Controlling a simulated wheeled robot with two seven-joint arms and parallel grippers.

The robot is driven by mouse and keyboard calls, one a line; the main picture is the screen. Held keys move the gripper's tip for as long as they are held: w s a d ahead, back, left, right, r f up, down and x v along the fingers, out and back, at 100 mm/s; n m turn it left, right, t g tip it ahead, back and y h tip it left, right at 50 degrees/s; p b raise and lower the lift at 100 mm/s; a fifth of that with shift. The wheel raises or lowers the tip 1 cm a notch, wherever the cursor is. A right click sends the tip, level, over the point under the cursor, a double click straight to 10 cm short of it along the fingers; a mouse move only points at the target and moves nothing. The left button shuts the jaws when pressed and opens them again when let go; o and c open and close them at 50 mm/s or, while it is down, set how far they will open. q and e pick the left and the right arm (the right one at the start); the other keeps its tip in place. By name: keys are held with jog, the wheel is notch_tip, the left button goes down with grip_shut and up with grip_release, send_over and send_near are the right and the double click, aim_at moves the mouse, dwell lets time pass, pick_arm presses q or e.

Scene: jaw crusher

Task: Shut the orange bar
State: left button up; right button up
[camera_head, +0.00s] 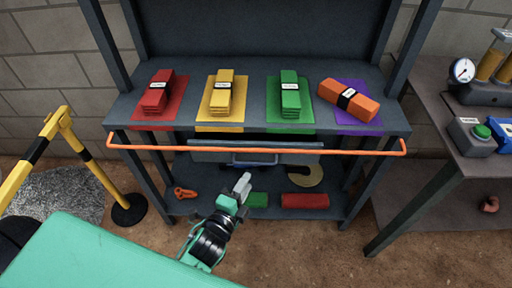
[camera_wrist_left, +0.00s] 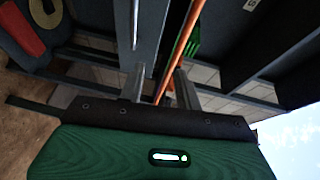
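The orange bar (camera_head: 320,151) runs across the front of the dark shelf unit, just below the upper shelf's edge, with bent ends at both sides. My left gripper (camera_head: 244,184) is in front of the unit and shows below the bar in the head view, with a visible gap between them. In the left wrist view the gripper's two fingers (camera_wrist_left: 160,90) are apart, and the orange bar (camera_wrist_left: 178,50) appears in line with the gap between them. Nothing is seen held. My right gripper is in neither view.
Red (camera_head: 158,92), yellow (camera_head: 222,92), green (camera_head: 290,93) and orange (camera_head: 348,100) bundles lie on the upper shelf (camera_head: 255,72). A yellow-black barrier (camera_head: 85,155) stands left. A side table (camera_head: 440,110) with a gauge (camera_head: 462,71) stands right.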

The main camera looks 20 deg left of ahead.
pick_arm(q)
jog(key=shift+t, duration=0.4)
jog(key=w, duration=0.4)
jog(key=w+r, duration=0.1)
jog(key=w, duration=0.4)
jog(key=w+d+r, duration=0.1)
jog(key=w, duration=0.3)
jog(key=shift+w+r, duration=0.25)
jog(key=shift+w, duration=0.05)
grip_shut()
